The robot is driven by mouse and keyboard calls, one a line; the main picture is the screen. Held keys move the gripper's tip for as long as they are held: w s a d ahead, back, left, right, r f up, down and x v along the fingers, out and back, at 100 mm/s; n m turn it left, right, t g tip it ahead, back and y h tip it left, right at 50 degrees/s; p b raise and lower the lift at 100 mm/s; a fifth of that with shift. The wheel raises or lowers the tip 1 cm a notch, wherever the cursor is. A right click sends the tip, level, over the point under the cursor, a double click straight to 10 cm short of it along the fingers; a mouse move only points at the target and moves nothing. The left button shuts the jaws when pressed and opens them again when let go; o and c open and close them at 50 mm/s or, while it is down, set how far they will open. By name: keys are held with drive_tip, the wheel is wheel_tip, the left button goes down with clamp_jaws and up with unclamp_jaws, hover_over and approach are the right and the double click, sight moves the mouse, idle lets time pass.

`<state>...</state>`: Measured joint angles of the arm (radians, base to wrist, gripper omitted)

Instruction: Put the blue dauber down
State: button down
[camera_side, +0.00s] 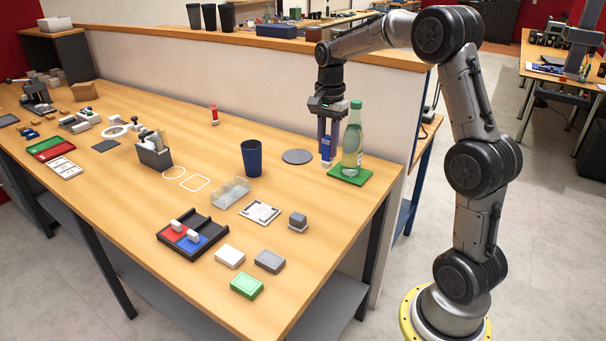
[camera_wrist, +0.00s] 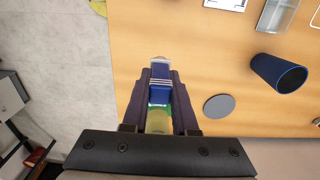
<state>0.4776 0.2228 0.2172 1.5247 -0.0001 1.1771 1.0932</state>
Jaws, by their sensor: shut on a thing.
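My gripper (camera_side: 326,147) is shut on the blue dauber (camera_wrist: 160,84) and points down at the table's right end. In the wrist view the dauber is a blue body with a pale end and white bands, between my fingers (camera_wrist: 161,92). In the side view the fingers largely hide it, and a pale end shows low down. Whether it touches the table is unclear. A green-tinted bottle (camera_side: 353,140) stands on a green mat (camera_side: 361,179), just right of my gripper. A round grey disc (camera_side: 297,156) lies flat to the left; it also shows in the wrist view (camera_wrist: 219,107).
A dark blue cup (camera_side: 251,158) stands left of the disc. A clear tray (camera_side: 231,192), a red-and-blue pad tray (camera_side: 192,237) and several small blocks lie nearer the front. A low wall runs behind the table. Bare wood surrounds the disc.

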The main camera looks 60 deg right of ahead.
drive_tip(key=w+d+f, duration=0.2)
drive_tip(key=w+f, duration=0.1)
drive_tip(key=w+d+f, duration=0.1)
drive_tip(key=w+f, duration=0.2)
drive_tip(key=w, duration=0.1)
drive_tip(key=w+d+f, duration=0.2)
drive_tip(key=w+f, duration=0.1)
drive_tip(key=w, duration=0.1)
drive_tip(key=shift+d+f, duration=0.25)
drive_tip(key=shift+d, duration=0.05)
drive_tip(key=shift+s+f, duration=0.1)
drive_tip(key=shift+f, duration=1.25)
drive_tip(key=shift+f, duration=0.15)
drive_tip(key=c, duration=0.7)
unclamp_jaws()
